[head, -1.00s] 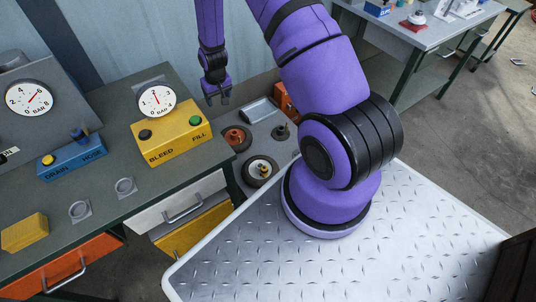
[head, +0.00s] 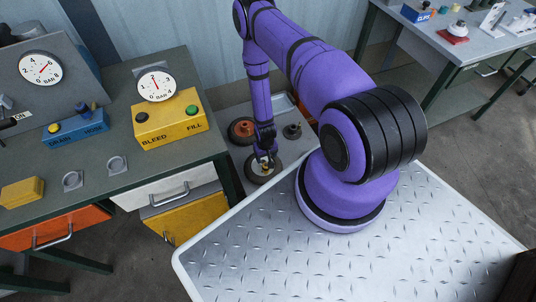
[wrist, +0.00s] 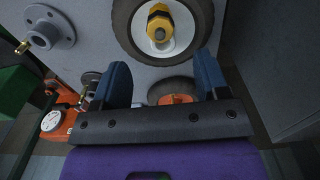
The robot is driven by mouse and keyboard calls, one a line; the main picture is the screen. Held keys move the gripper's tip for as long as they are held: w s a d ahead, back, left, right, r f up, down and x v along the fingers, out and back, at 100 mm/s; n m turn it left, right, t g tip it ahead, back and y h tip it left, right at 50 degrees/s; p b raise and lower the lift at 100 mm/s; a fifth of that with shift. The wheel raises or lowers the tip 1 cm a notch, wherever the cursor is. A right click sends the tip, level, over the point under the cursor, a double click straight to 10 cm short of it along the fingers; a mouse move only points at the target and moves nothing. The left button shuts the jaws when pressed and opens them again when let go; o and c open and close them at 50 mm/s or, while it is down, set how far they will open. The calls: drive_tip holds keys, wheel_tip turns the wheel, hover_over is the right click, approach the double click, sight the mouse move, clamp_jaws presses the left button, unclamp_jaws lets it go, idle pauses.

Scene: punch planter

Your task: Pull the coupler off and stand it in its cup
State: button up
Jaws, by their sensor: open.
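The coupler (wrist: 158,22), yellow with a dark band, sits on the white hub of a wheel (wrist: 125,20) in the wrist view. In the head view this wheel (head: 252,176) lies on the low grey surface beside the bench, its coupler partly covered by my gripper. My gripper (head: 265,158) reaches down over that wheel, open. In the wrist view its two blue fingers (wrist: 162,75) are apart with nothing between them, and the coupler shows beyond the fingertips. A grey flanged socket (head: 292,131) stands beside the wheels, also in the wrist view (wrist: 45,34); I cannot tell whether it is the cup.
A red-hubbed wheel (head: 242,128) lies behind the white-hubbed one. The bench at left holds a yellow BLEED/FILL box (head: 171,125) with a gauge, a blue box (head: 75,133) and two grey rings (head: 117,165). A white drawer (head: 150,192) faces the low surface.

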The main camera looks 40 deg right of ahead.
sight(266, 165)
wheel_tip(266, 165, down, 11)
drive_tip(key=shift+r, duration=0.15)
idle(0.4)
drive_tip(key=c, duration=1.1)
drive_tip(key=shift+r, duration=0.1)
drive_tip(key=shift+r, duration=2.45)
drive_tip(key=shift+r, duration=2)
